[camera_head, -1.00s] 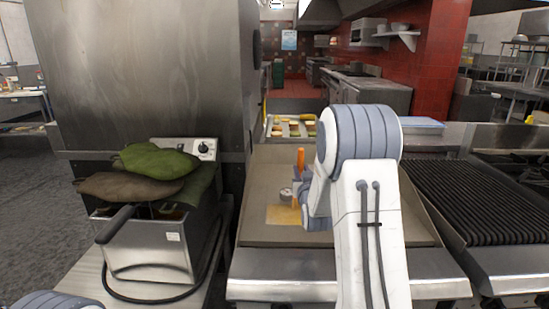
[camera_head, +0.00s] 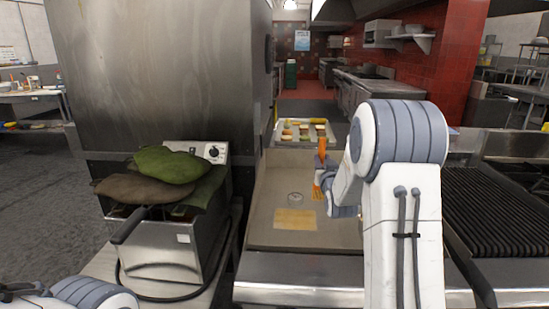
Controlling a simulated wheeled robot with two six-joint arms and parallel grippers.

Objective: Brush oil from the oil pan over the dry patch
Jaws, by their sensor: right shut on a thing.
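A brush with an orange handle (camera_head: 321,151) and orange-tan bristles (camera_head: 317,192) stands nearly upright over the griddle. My right gripper (camera_head: 324,178) is shut on it, its fingers partly hidden by my own arm. The dry patch (camera_head: 296,220) is a yellowish rectangle on the flat griddle plate, left of and nearer than the brush. A small round grey dish (camera_head: 295,198), possibly the oil pan, sits just behind the patch. The bristles are right of this dish and apart from it. My left arm shows at the bottom left corner, but its gripper is out of view.
A tray (camera_head: 277,137) of food pieces stands behind the griddle (camera_head: 265,190). A ribbed grill (camera_head: 500,215) lies to the right. A fryer (camera_head: 155,262) with green and brown mitts (camera_head: 165,165) on it stands left. The griddle's left side is clear.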

